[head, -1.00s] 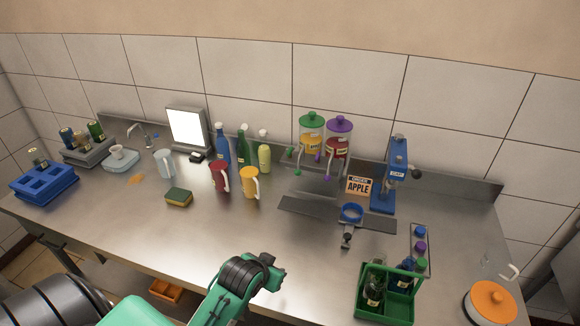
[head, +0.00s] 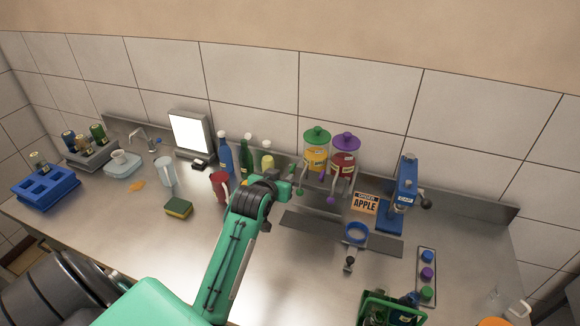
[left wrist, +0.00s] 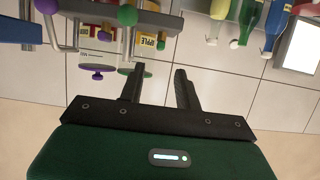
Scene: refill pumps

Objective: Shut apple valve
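The apple dispenser (head: 316,157) stands against the back wall, with a green lid and yellow contents. Its label, partly readable, shows upside down in the left wrist view (left wrist: 127,28). A green knob on its valve (left wrist: 128,15) shows at the top of that view; whether the valve is open or shut I cannot tell. My left gripper (head: 289,186) is in front and left of the dispenser in the head view, largely hidden by its own wrist. Its two fingers (left wrist: 160,82) stand apart with nothing between them. My right gripper is in neither view.
The purple-lidded dispenser (head: 345,160) stands directly right of the apple one. An order sign (head: 364,203) reads APPLE. The red mug (head: 219,187) and several bottles are left of my gripper. A blue press (head: 404,190) is farther right.

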